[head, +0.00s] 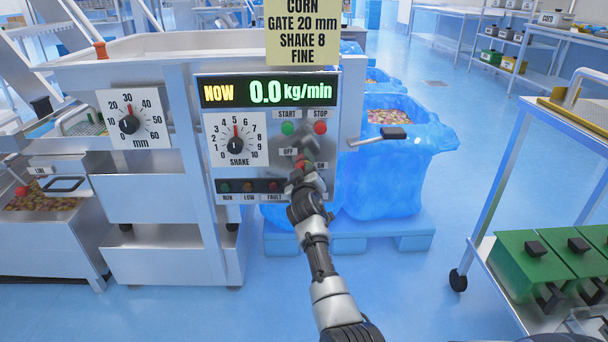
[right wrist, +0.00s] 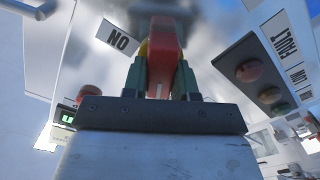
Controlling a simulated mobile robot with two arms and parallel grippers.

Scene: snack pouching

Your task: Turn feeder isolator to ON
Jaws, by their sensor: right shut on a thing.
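The feeder isolator is a red handle with a bit of yellow at its base, seen up close in the right wrist view (right wrist: 164,52). My right gripper (right wrist: 160,82) is shut on it, with a green-edged finger on either side. In the head view my right gripper (head: 303,174) covers most of the isolator on the control panel (head: 262,172). The OFF label (head: 288,152) is up and left of the gripper and the ON label (head: 321,165) is to its right. Which label the handle points to cannot be told. My left gripper is not in view.
The display (head: 268,91) reads 0.0 kg/min. START (head: 288,128) and STOP (head: 320,127) buttons sit above the isolator. The shake dial (head: 235,145) is to the left. A black-ended lever (head: 393,133) sticks out right of the panel. A cart with green bins (head: 522,262) stands at right.

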